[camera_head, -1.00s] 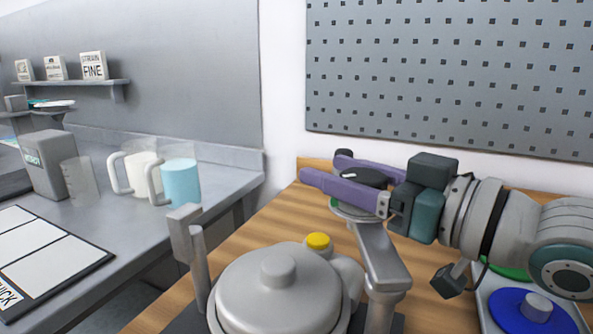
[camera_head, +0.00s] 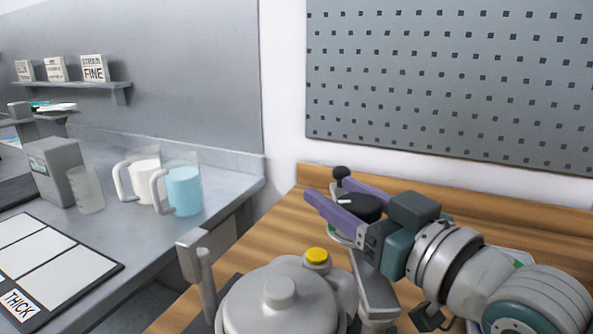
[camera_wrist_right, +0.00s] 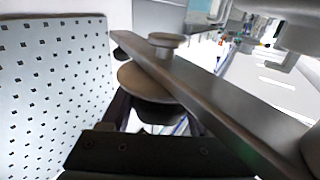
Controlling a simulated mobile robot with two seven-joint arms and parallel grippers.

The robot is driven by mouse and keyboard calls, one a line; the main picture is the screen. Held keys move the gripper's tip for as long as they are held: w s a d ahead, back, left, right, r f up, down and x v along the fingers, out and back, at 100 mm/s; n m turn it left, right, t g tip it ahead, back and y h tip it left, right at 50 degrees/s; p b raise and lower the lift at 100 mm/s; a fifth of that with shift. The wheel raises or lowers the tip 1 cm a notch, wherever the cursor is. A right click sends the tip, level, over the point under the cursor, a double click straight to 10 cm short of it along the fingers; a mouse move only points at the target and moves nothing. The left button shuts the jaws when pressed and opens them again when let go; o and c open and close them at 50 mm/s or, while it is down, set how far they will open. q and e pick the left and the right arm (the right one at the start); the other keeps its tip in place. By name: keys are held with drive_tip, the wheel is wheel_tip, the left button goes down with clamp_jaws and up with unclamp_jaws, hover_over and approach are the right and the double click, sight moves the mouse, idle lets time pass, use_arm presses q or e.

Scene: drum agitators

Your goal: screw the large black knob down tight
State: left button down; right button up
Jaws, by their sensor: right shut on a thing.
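The large black knob (camera_head: 358,208) sits on top of the end of a grey metal arm (camera_head: 374,289), beside the rounded grey drum (camera_head: 280,318). My right gripper (camera_head: 328,188) has its two purple fingers on either side of the knob and is shut on it. The fingers hide part of the knob's side, and I cannot tell how tightly it is seated. In the right wrist view a dark round part (camera_wrist_right: 150,112) lies under a tan disc (camera_wrist_right: 150,82), close to a long metal bar (camera_wrist_right: 215,95). My left gripper is not in view.
A small black ball-shaped knob (camera_head: 341,172) stands just behind. A yellow cap (camera_head: 316,255) is on the drum's back. A grey upright post (camera_head: 195,262) stands left of the drum. A pegboard wall (camera_head: 450,75) is behind. Jugs, one blue (camera_head: 184,190), stand on the left bench.

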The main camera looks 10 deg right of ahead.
sight(373, 216)
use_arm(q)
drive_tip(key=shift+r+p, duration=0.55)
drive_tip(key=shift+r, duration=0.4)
use_arm(e)
drive_tip(key=shift+w+d+r+m+t+h, duration=0.1)
drive_tip(key=shift+m+t+h, duration=0.1)
drive_tip(key=shift+m+h, duration=0.3)
drive_tip(key=shift+d+r+m+t+h, duration=0.1)
drive_tip(key=shift+m+t+h, duration=0.15)
drive_tip(key=shift+h, duration=0.45)
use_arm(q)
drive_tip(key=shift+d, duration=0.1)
use_arm(e)
drive_tip(key=o, duration=1.4)
drive_tip(key=shift+f, duration=0.15)
drive_tip(key=v, duration=1)
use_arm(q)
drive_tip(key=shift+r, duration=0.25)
